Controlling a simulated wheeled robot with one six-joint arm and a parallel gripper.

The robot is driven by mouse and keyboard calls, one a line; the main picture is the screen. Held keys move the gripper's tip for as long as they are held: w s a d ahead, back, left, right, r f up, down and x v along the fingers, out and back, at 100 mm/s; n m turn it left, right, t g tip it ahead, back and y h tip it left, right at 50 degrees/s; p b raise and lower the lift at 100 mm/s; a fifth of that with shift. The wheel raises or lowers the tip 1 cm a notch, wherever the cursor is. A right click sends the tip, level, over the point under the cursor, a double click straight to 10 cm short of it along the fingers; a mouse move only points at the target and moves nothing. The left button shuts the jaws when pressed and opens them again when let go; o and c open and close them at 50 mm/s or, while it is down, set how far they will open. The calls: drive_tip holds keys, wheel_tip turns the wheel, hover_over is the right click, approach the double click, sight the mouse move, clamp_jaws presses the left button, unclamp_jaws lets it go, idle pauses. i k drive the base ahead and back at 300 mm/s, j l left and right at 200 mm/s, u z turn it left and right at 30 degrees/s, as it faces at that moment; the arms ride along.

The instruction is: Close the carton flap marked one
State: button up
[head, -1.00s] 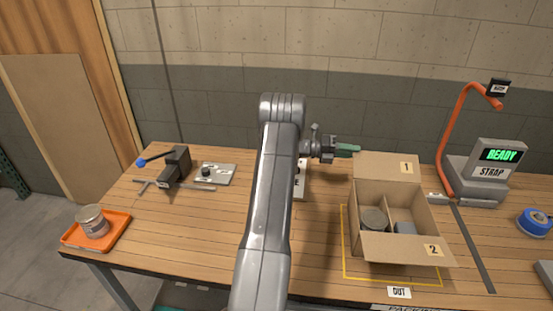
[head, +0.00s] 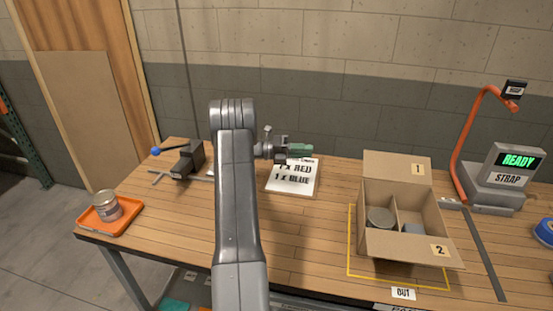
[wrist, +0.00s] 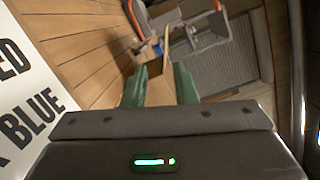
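The open carton (head: 388,246) stands on the bench at the right. Its far flap marked 1 (head: 390,166) is raised and leans back. Its near flap marked 2 (head: 408,250) is folded outward. A round grey lid (head: 380,216) shows in the left compartment and a grey-blue item (head: 413,229) in the right one. My gripper (head: 308,149) is left of flap 1, apart from it, pointing right. In the wrist view its green fingers (wrist: 160,76) are spread, with brown cardboard showing beyond and between them.
A card reading 1 x RED, 1 x BLUE (head: 294,178) lies below my gripper. The strap machine (head: 497,187) with its orange arm stands right of the carton. A vise (head: 188,160) and an orange tray (head: 126,222) with a can (head: 106,204) are at left. The front middle bench is clear.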

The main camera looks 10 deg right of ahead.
sight(378, 165)
drive_tip(key=u, duration=0.1)
drive_tip(key=i+z, duration=0.15)
drive_tip(key=z, duration=1.15)
